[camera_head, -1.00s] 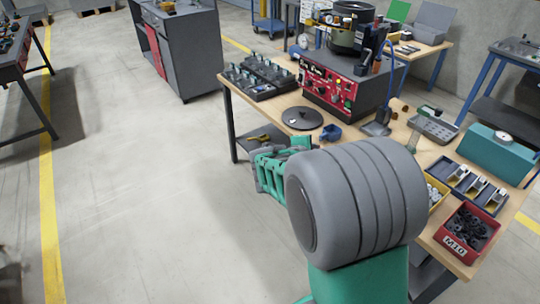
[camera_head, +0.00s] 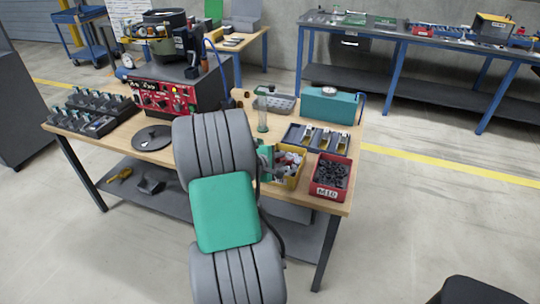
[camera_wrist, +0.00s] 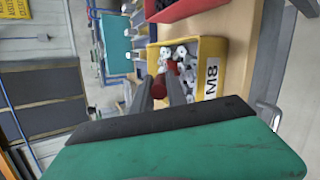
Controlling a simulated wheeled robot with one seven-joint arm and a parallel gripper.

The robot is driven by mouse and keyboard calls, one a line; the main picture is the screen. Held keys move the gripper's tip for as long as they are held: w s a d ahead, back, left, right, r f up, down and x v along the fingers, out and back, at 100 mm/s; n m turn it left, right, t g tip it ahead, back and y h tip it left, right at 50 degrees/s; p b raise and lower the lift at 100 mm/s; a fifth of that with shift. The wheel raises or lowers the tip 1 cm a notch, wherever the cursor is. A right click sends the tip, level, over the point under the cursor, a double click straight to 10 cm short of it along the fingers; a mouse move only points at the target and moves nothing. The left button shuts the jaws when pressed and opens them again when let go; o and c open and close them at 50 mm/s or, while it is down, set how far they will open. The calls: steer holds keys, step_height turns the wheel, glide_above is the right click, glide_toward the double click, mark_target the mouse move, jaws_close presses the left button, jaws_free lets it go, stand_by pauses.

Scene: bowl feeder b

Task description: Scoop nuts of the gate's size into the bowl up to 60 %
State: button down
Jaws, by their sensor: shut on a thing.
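My gripper (camera_wrist: 161,92) is shut on a dark red piece (camera_wrist: 159,84), of which only a small part shows between the fingers; I cannot tell its full shape. The fingers point at the yellow M8 bin (camera_wrist: 213,48), which holds silvery-white nuts (camera_wrist: 182,56). In the head view my gripper (camera_head: 267,160) is at the left side of this yellow bin (camera_head: 293,181), partly hidden by my arm. The red M10 bin (camera_head: 327,192) with dark nuts (camera_head: 331,174) stands to its right. The feeder bowl (camera_head: 164,20) sits on top of the red-fronted machine (camera_head: 165,97). Its fill and the gate's size cannot be read.
Behind the bins are a dark sorting tray (camera_head: 316,138), a clear cylinder (camera_head: 263,112), a grey tray (camera_head: 274,103) and a teal box (camera_head: 329,104).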

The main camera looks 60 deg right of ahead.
step_height(320, 180, up, 6)
steer(key=p, duration=0.4)
steer(key=shift+a+r, duration=0.1)
steer(key=shift+r, duration=0.05)
steer(key=shift+s+a+r+h+b, duration=0.1)
steer(key=shift+a+r+h+b, duration=0.15)
steer(key=shift+r, duration=0.35)
steer(key=shift+w+a+r+h+b, duration=0.1)
steer(key=shift+r+h, duration=0.25)
steer(key=shift+r, duration=0.25)
steer(key=shift+s+a+r+h+b, duration=0.1)
steer(key=shift+r+h+b, duration=0.15)
steer(key=shift+r, duration=0.35)
